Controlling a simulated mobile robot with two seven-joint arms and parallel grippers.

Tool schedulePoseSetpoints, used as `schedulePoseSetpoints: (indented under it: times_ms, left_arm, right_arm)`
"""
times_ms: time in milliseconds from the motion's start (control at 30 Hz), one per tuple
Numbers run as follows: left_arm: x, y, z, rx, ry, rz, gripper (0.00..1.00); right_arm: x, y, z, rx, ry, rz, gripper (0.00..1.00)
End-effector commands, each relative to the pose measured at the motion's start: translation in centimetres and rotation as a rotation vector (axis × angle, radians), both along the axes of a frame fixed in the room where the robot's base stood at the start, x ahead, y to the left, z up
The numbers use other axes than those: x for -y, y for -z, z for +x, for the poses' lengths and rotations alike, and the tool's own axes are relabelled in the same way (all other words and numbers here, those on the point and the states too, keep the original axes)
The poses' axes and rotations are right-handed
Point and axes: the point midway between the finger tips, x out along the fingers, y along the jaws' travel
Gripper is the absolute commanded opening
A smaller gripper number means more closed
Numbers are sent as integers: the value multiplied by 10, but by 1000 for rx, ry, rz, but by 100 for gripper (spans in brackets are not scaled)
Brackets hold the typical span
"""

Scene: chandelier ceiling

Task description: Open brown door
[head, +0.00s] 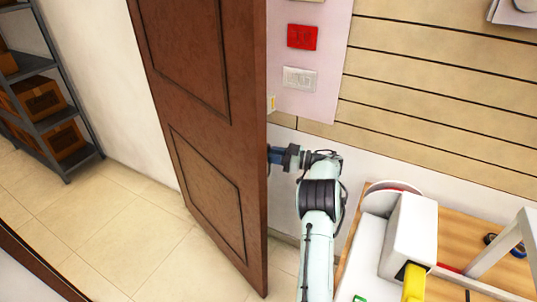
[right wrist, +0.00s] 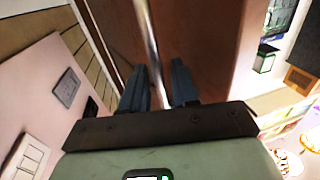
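The brown door (head: 205,110) stands ajar in the head view, its near edge facing me and a room showing to its left. My right arm comes up on the right side of the door. My right gripper (head: 275,155) is at the door's edge, its tips partly hidden behind it. The bar looks like the door's handle. The brown door (right wrist: 200,40) fills the view behind it. My left gripper is not in view.
A shelf rack (head: 45,90) with brown boxes stands beyond the door at left. A red wall plate (head: 302,37) and a white switch (head: 299,79) are on the wall. A wooden table (head: 450,210) with white equipment is at lower right. Tiled floor left of the door is clear.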

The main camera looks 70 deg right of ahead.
Motion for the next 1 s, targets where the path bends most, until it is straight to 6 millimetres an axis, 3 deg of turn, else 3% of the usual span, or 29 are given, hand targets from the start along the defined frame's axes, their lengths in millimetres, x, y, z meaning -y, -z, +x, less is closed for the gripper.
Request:
schedulePoseSetpoints:
  times_ms: [400, 1000]
  left_arm:
    - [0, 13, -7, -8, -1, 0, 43]
    - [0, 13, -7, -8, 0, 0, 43]
  right_arm:
    - [6, 1, -60, -1, 0, 0, 29]
    - [6, 0, -66, 1, -3, 0, 29]
